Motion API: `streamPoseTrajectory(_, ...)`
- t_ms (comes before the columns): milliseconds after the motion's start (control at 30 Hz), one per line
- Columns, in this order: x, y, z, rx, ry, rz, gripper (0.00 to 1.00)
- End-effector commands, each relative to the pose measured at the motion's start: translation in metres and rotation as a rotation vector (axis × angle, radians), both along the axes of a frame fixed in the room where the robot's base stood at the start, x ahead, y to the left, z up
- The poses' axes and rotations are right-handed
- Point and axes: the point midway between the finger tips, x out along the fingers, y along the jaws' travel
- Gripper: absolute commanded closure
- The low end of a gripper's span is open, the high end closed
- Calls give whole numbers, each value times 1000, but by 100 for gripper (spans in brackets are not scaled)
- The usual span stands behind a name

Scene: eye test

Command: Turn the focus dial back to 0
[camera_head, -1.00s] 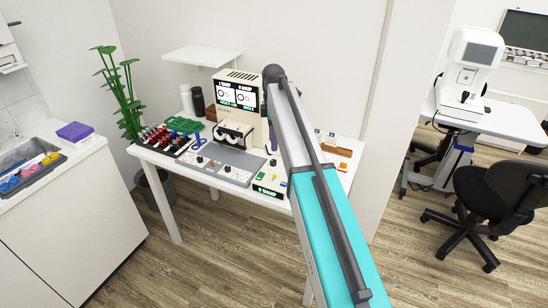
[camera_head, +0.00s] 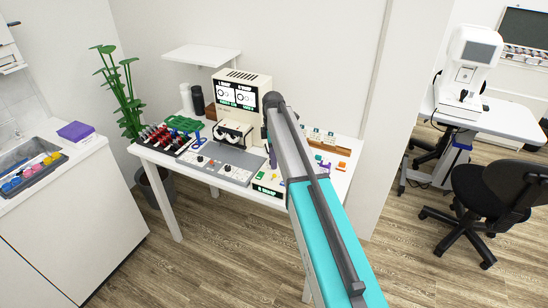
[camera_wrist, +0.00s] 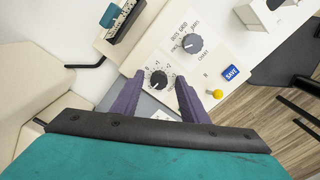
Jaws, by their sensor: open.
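In the wrist view a black round dial (camera_wrist: 158,80) with a numbered scale, +1 and +2 readable, sits on a cream panel (camera_wrist: 215,60). Its exact setting is too small to tell. My gripper (camera_wrist: 159,82) has purple fingers, open, one on each side of this dial as seen from the wrist; I cannot tell whether they touch it. In the head view my gripper (camera_head: 271,157) is low beside the right side of the cream machine (camera_head: 236,92). My arm hides part of the control box (camera_head: 266,191) there.
A grey selector dial (camera_wrist: 193,43), a blue SAVE button (camera_wrist: 231,72) and a yellow knob (camera_wrist: 217,94) are close by on the panel. The grey control board (camera_head: 222,165), rack of red-topped items (camera_head: 163,137) and green holder (camera_head: 183,123) share the table.

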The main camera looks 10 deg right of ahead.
Motion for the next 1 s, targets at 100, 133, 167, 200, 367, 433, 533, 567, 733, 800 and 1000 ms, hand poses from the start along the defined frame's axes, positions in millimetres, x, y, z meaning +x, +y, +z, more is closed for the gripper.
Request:
streamPoseTrajectory(100,0,0,0,0,0,0,60)
streamPoseTrajectory(133,0,0,0,0,0,0,60)
streamPoseTrajectory(167,0,0,0,0,0,1,60)
streamPoseTrajectory(200,0,0,0,0,0,1,63)
streamPoseTrajectory(367,0,1,0,0,0,1,90)
streamPoseTrajectory(433,0,1,0,0,1,1,100)
streamPoseTrajectory(533,-1,-2,0,0,2,1,100)
streamPoseTrajectory(567,-1,-1,0,-1,2,1,100)
streamPoseTrajectory(733,-1,1,0,-3,3,-15,100)
streamPoseTrajectory(800,-1,2,0,-3,3,-31,100)
streamPoseTrajectory(1000,-2,2,-1,-3,5,-112,100)
